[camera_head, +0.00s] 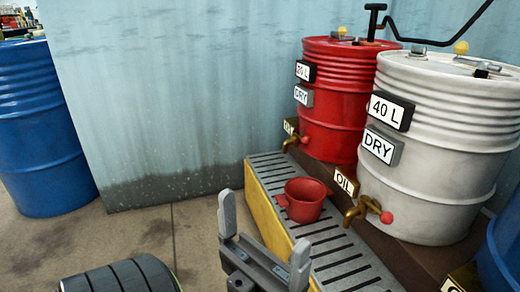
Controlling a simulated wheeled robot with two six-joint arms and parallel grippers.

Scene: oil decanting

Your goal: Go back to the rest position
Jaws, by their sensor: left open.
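My left gripper (264,222) is in the lower middle of the head view. Its two grey fingers stand apart with nothing between them. A red cup (306,204) stands upright on the slotted grate (345,260), beyond the gripper and apart from it. The inside of the cup cannot be made out. My right gripper is not in view.
A red drum (338,110) and a white drum (445,150), labelled "40 L" and "DRY", stand behind the grate. A brass tap (362,208) sticks out from the white drum. Blue drums stand at far left (40,130) and right (500,245). The floor (190,235) at left is clear.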

